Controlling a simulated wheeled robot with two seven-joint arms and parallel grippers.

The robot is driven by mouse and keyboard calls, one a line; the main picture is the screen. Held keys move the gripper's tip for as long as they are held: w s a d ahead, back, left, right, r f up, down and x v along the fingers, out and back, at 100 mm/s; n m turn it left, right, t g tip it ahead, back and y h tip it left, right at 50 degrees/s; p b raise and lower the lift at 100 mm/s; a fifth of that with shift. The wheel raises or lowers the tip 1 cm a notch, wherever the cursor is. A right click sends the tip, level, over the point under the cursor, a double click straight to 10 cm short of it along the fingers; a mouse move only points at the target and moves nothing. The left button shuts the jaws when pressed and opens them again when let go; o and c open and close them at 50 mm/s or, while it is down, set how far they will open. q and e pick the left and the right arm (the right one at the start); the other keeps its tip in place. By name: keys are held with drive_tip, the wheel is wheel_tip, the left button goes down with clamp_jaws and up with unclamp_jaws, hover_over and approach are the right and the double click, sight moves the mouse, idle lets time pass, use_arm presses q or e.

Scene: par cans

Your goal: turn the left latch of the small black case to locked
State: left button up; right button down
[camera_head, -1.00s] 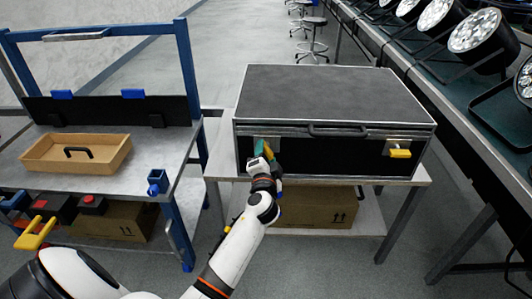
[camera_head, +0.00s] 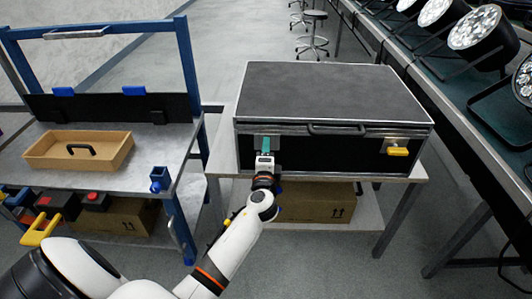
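The small black case (camera_head: 320,95) stands shut on a low light-coloured table, with a black carrying handle (camera_head: 337,130) on its front. My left gripper (camera_head: 265,145), with teal fingertips, is at the left latch on the case's front. A pale latch plate (camera_head: 273,141) shows behind the fingers. The left latch's lever is hidden by the gripper, so its angle and whether the fingers are shut on it cannot be told. The yellow right latch (camera_head: 397,152) lies level on its plate, apart from the gripper. My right gripper is not in view.
A blue-framed workbench on the left holds a wooden tray (camera_head: 110,145) and a small blue holder (camera_head: 160,178). A cardboard box (camera_head: 320,205) sits on the shelf below the case. Par cans (camera_head: 473,27) line a long bench on the right.

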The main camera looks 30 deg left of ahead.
use_arm(q)
drive_tip(key=shift+f, duration=0.1)
drive_tip(key=o, duration=1)
drive_tip(key=v, duration=1.2)
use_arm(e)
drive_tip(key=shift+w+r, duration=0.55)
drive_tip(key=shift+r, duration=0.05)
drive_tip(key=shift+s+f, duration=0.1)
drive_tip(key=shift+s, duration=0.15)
